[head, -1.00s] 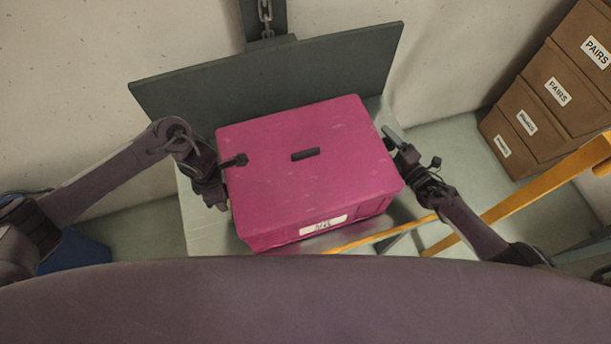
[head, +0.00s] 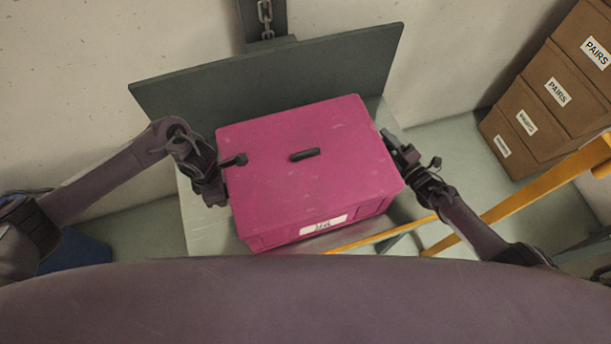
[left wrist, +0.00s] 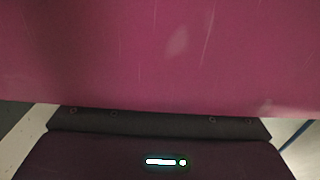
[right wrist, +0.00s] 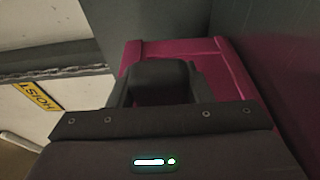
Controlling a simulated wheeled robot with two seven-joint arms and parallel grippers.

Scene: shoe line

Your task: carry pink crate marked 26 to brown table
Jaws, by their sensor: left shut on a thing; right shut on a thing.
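The pink crate (head: 305,170) is lidded and sits in the middle of the head view, over a grey metal platform (head: 205,225). Its front label is too small to read surely. My left gripper (head: 226,178) is shut on the crate's left side. My right gripper (head: 398,160) is shut on its right side. The crate's pink wall fills the top of the left wrist view (left wrist: 160,55). Crate surfaces also show in the right wrist view (right wrist: 180,48), behind the dark gripper body. The fingertips are mostly hidden. I cannot make out a brown table.
A dark upright plate (head: 270,75) with a chain (head: 265,15) stands behind the crate. Brown boxes marked PAIRS (head: 555,90) are stacked at right. Yellow rails (head: 520,195) cross at right. A blue object (head: 75,252) is at lower left. A HOIST sign (right wrist: 38,97) shows in the right wrist view.

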